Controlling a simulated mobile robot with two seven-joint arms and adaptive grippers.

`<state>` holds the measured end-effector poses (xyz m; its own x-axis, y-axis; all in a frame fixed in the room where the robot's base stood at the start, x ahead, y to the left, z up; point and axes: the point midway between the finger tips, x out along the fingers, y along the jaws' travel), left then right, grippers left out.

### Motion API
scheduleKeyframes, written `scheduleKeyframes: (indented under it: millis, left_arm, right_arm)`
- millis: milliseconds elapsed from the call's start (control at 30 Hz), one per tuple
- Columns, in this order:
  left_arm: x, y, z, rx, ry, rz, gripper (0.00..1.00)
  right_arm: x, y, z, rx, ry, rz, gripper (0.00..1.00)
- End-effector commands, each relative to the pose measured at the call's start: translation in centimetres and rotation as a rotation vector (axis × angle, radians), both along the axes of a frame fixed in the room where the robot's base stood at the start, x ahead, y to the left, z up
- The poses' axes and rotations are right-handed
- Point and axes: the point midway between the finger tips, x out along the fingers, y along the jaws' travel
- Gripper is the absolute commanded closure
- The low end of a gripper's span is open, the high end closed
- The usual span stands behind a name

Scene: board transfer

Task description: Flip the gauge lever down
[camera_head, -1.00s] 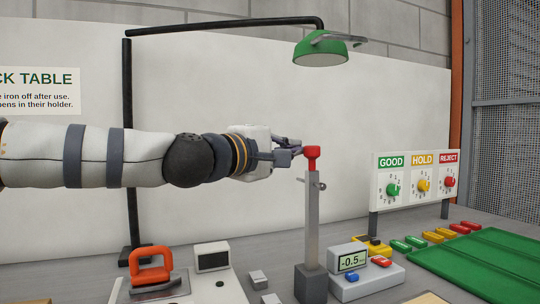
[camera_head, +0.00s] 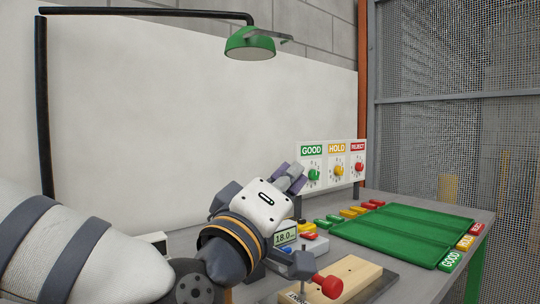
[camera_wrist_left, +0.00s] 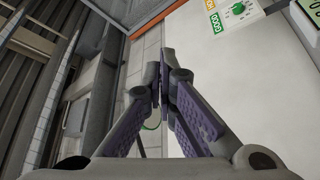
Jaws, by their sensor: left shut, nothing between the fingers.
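The gauge lever's red knob (camera_head: 328,286) is low in front in the head view, at the end of a dark arm sloping down to the right. Most of the gauge post is hidden behind my left gripper and wrist. The gauge display (camera_head: 285,238) reads about 18.0. My left gripper (camera_head: 297,178) is above and behind the knob, clear of it, with its fingers pointing toward the dial panel. In the left wrist view its fingers (camera_wrist_left: 165,75) are together with nothing between them. My right gripper is out of view.
The dial panel (camera_head: 337,162) stands at the back. A green lamp (camera_head: 250,43) hangs above.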

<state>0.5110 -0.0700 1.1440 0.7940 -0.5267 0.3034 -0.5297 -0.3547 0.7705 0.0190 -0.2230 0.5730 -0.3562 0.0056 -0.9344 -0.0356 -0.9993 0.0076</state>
Motion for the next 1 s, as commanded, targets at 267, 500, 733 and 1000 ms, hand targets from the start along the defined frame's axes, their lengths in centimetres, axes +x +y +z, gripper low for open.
scheduleKeyframes:
  millis: [267,500,733,1000]
  left_arm:
    - [-2.4,-1.7,-4.3,0.094,-0.133,-0.003,1.00]
    - [-3.6,-2.5,-6.7,0.093,-0.132,-0.001,1.00]
    - [-4.0,-2.8,-7.9,0.092,-0.134,0.000,1.00]
    - [-4.2,-2.8,-8.2,0.092,-0.135,0.001,1.00]
  right_arm:
    - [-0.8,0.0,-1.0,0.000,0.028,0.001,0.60]
    - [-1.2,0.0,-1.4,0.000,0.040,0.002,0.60]
    - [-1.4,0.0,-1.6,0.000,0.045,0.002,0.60]
    - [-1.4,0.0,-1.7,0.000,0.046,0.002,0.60]
